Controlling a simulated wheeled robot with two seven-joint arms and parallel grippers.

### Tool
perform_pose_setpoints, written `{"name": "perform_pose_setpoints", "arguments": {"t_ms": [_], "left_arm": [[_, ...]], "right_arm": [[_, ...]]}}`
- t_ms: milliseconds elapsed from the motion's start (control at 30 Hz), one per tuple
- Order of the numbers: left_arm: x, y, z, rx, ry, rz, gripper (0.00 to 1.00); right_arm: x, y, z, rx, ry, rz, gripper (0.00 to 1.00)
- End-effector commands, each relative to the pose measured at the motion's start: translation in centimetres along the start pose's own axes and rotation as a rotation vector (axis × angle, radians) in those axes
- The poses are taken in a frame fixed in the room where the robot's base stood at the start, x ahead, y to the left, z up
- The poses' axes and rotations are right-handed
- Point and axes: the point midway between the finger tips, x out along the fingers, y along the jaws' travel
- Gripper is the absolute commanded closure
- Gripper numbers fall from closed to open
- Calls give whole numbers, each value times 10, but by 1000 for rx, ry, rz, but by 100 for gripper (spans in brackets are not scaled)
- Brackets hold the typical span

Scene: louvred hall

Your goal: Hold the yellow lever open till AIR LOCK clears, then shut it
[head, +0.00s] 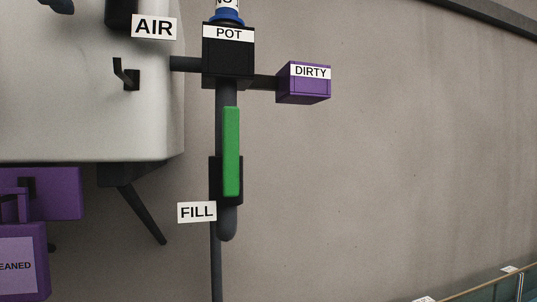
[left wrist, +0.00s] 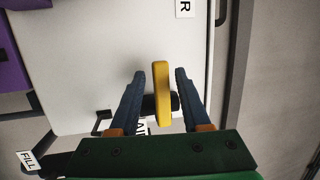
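The yellow lever (left wrist: 162,92) shows in the left wrist view, standing out from a dark stub on the pale tank (left wrist: 85,60). My left gripper (left wrist: 160,73) is open, with one blue finger on each side of the lever. A gap shows between the lever and each finger. The lever is not visible in the head view. There the AIR label (head: 154,27) is at the tank's upper edge, and no LOCK wording is readable. My right gripper is in neither view.
A green handle (head: 231,150) stands upright on a dark pipe above the FILL label (head: 197,212). A black POT box (head: 228,65) and a purple DIRTY box (head: 303,88) are to the right. A purple bin (head: 20,270) is at lower left. The wall at right is bare.

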Motion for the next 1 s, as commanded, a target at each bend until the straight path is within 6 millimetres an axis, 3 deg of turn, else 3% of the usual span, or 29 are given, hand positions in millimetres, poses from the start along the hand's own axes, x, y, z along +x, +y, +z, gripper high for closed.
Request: {"name": "perform_pose_setpoints", "arguments": {"t_ms": [333, 700, 1000], "left_arm": [[-2, -1, 0, 2, 2, -3, 39], [-60, -7, 6, 2, 4, -5, 39], [-70, -8, 7, 3, 4, -2, 39]], "right_arm": [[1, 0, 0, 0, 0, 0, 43], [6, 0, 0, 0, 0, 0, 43], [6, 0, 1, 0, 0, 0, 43]]}}
